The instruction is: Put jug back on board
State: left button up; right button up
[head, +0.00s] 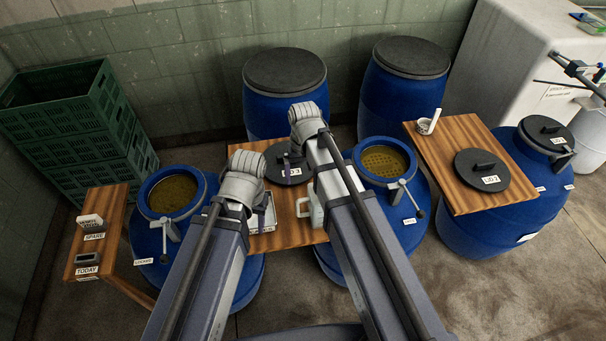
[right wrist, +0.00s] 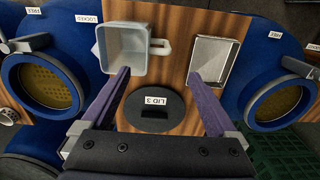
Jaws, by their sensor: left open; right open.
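The pale grey jug (right wrist: 125,48) shows in the right wrist view with its mouth facing the camera and its handle to the right. It is at the edge of the middle wooden board (right wrist: 178,40); I cannot tell how much of it rests there. In the head view the jug (head: 316,212) is mostly hidden by my right arm, and the board (head: 290,235) lies below. My right gripper (right wrist: 160,75) is open and empty above the board, one fingertip close to the jug, the other by a metal tray (right wrist: 215,60). My left gripper (head: 260,215) is open, partly hidden by its arm, near the tray.
A black lid marked LID 3 (right wrist: 155,110) lies on the middle board. Open blue drums stand left (head: 150,237) and right (head: 418,230) of it. A left board (head: 105,208) holds small items; a right board (head: 447,150) holds another lid (head: 482,168). Green crates (head: 70,120) stand far left.

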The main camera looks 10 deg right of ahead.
jog(key=s+a+n, duration=0.1)
jog(key=s+a, duration=0.1)
jog(key=s, duration=0.5)
jog(key=s+a+r+n+h, duration=0.1)
jog(key=s+n, duration=0.1)
jog(key=s, duration=0.5)
jog(key=shift+a+r+p, duration=0.3)
jog(key=shift+a+p, duration=0.05)
jog(key=shift+a, duration=0.05)
